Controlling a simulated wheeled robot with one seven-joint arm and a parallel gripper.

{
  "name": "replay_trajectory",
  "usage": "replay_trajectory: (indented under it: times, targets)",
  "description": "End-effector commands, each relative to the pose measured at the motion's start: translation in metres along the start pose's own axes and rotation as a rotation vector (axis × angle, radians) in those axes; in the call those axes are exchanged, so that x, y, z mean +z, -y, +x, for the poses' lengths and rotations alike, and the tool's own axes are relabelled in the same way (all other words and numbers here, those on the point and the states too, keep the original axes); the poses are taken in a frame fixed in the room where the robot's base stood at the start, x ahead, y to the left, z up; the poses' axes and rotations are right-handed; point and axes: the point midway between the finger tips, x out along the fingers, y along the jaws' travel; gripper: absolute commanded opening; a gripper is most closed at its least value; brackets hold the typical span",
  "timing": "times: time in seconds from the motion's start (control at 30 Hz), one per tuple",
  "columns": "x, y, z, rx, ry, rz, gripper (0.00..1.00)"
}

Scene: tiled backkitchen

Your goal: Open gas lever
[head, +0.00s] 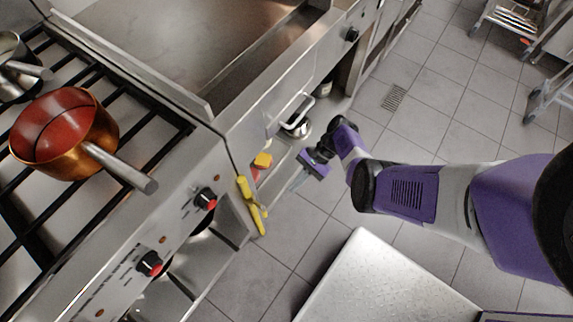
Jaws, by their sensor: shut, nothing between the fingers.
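A yellow lever (248,192) sticks out at the corner of the stove front, between the burner section and the flat-top section. I take it to be the gas lever. A smaller yellow-orange piece (263,159) shows just above it, with a red part beneath. My gripper (294,186) is to the right of the lever, apart from it in the picture. Its fingers are shut and empty, pointing down and left. How far the fingers are from the lever in depth is hard to tell.
An orange pot (62,135) stands on the burner grate at left. Red-marked knobs (205,199) line the stove front. A metal-topped surface (372,282) is at the bottom.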

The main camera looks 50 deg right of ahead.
Motion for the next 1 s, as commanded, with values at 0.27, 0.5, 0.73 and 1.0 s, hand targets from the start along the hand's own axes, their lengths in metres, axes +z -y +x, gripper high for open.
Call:
replay_trajectory:
  times: [0.27, 0.5, 0.73, 1.0]
  targets:
    - [-0.024, -0.002, -0.024, -0.001, 0.0, 0.001, 0.0]
    - [-0.026, -0.002, -0.028, 0.0, 0.0, 0.0, 0.0]
    - [-0.025, -0.002, -0.028, 0.0, 0.0, 0.0, 0.0]
    - [-0.025, -0.002, -0.028, 0.0, 0.0, -0.005, 0.0]
